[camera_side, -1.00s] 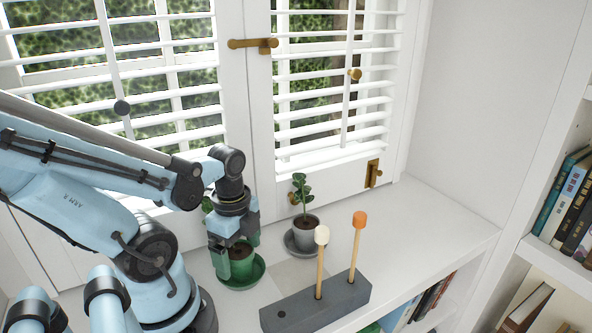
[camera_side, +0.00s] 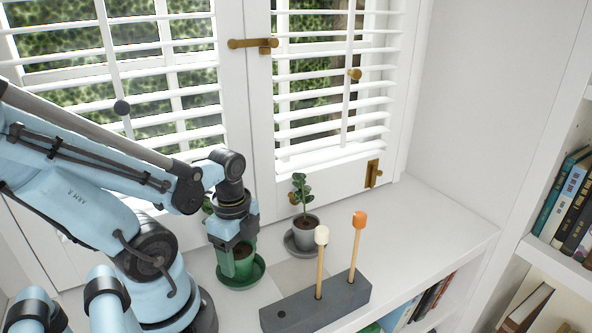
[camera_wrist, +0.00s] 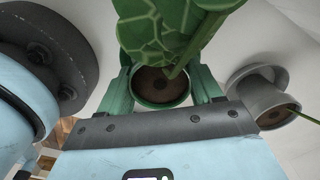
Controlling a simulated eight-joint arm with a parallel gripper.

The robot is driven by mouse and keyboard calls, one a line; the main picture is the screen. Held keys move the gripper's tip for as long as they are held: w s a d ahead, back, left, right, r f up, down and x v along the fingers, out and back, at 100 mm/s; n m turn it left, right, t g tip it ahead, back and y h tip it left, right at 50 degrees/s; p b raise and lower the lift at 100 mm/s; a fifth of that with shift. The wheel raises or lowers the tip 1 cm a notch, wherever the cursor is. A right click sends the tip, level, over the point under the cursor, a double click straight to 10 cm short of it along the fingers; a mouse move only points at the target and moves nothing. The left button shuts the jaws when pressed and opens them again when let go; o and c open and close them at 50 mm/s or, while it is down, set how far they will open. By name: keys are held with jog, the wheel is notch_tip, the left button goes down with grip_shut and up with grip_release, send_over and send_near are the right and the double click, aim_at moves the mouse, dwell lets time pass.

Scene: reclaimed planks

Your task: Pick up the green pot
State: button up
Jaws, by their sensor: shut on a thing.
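The green pot (camera_side: 245,267) sits upright at its green saucer (camera_side: 258,281) on the white sill, left of the middle in the side view. My gripper (camera_side: 239,260) is low around it from above, shut on its sides. In the wrist view the pot (camera_wrist: 160,98) lies between the two green fingers of my gripper (camera_wrist: 163,84), with brown soil inside. Large green leaves (camera_wrist: 170,28) rise from it and cover part of the view. In the side view my gripper hides much of the plant and one side of the pot.
A grey potted plant (camera_side: 306,230) on a grey saucer stands to the right; its pot (camera_wrist: 263,100) is close by in the wrist view. A dark grey block (camera_side: 305,306) with two upright sticks is in front. The sill's right part is clear. Shutters stand behind.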

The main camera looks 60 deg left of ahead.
jog(key=shift+d+r, duration=0.1)
jog(key=shift+r, duration=0.05)
jog(key=shift+d+r, duration=0.15)
jog(key=shift+r, duration=0.75)
notch_tip(320, 180, up, 5)
jog(key=d+r, duration=0.3)
jog(key=d, duration=1.6)
jog(key=shift+d, duration=0.25)
